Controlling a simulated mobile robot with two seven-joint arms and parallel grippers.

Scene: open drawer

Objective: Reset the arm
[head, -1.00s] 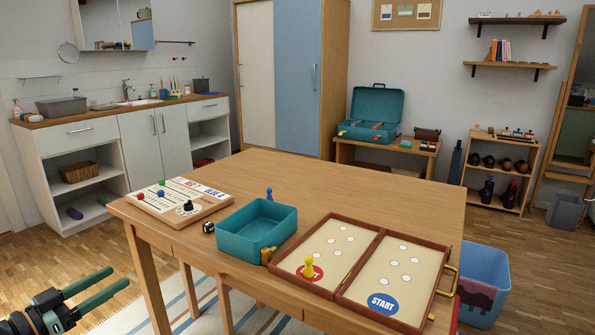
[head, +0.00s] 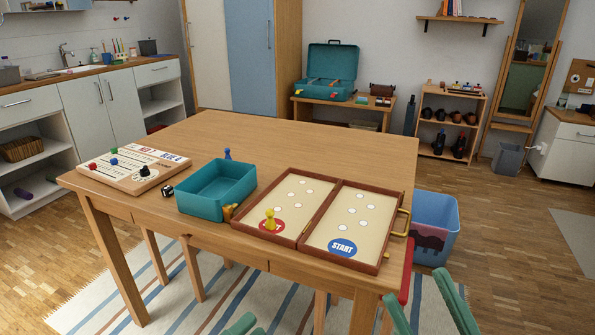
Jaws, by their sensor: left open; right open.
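My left gripper (head: 247,329) shows only as green fingertips at the bottom edge, below the front of the wooden table (head: 330,141); the rest of it is out of frame. My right gripper (head: 416,285) shows two long green fingers, spread apart with nothing between them. They point up in the picture at the lower right, by the table's front right corner. Both grippers are open, and I see nothing held in either.
On the table are a score board (head: 120,178), a teal tray (head: 217,206) and an open game board (head: 356,189) with a yellow pawn (head: 269,220). A blue bin (head: 433,225) stands right of the table. Floor at the right is clear.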

